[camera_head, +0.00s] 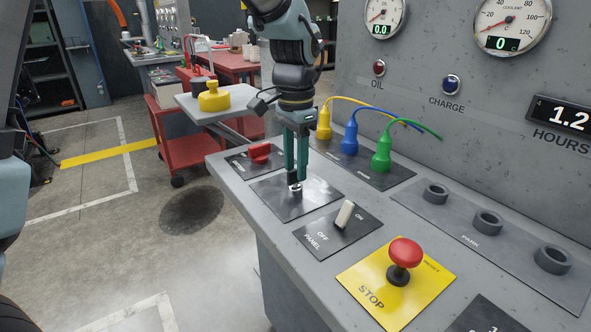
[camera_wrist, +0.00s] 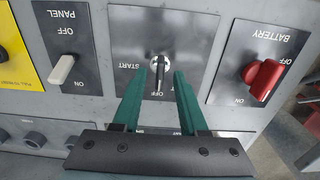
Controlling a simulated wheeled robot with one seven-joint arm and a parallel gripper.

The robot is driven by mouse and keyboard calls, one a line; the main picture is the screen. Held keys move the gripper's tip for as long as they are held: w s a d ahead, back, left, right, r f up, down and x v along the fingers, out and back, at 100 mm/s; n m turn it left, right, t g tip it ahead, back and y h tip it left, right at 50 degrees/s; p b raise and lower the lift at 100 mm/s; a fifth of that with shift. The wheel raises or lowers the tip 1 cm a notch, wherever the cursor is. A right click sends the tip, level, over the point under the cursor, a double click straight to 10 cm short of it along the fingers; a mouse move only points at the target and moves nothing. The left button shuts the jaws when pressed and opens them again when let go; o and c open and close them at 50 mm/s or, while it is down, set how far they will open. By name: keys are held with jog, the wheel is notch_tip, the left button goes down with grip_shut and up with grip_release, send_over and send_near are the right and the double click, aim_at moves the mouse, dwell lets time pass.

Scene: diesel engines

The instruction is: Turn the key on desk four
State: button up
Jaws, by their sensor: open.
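The key (camera_wrist: 159,82) stands in a round silver lock on a dark plate (camera_wrist: 190,45) marked START and OFF. Its dark bow points towards OFF in the wrist view. In the head view the key (camera_head: 296,188) is small and partly hidden by the fingers. My gripper (camera_head: 296,178) points down over this plate on the grey desk. In the wrist view my gripper (camera_wrist: 160,78) is open, with one green finger on each side of the key. I cannot tell whether either finger touches it.
A red battery knob (camera_wrist: 263,79) and a white panel switch (camera_wrist: 62,69) flank the key plate. A red stop button (camera_head: 405,252) stands on a yellow plate nearer the camera. Yellow, blue and green plugs (camera_head: 381,154) with cables rise behind. A red cart (camera_head: 186,145) stands beyond.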

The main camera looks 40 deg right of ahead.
aim_at(295, 169)
notch_tip(295, 169, up, 9)
jog(key=shift+b, duration=0.4)
jog(key=shift+r, duration=0.1)
jog(key=w+a+f+n, duration=0.35)
jog(key=w+a, duration=0.25)
jog(key=a, duration=0.3)
jog(key=w+a+f+n, duration=0.35)
jog(key=w+a, duration=0.25)
jog(key=a, duration=0.3)
jog(key=s+a+f+n, duration=0.1)
jog(key=a+n, duration=0.2)
jog(key=a, duration=0.4)
jog(key=s+a+f+n+t, duration=0.1)
jog(key=a+n, duration=0.3)
jog(key=a, duration=0.4)
jog(key=s+a+f+n+p, duration=0.1)
jog(key=a+f+n, duration=0.2)
jog(key=a, duration=0.5)
jog(key=shift+f+t, duration=0.25)
jog(key=shift+t, duration=0.05)
jog(key=shift+o, duration=0.4)
jog(key=shift+d, duration=0.1)
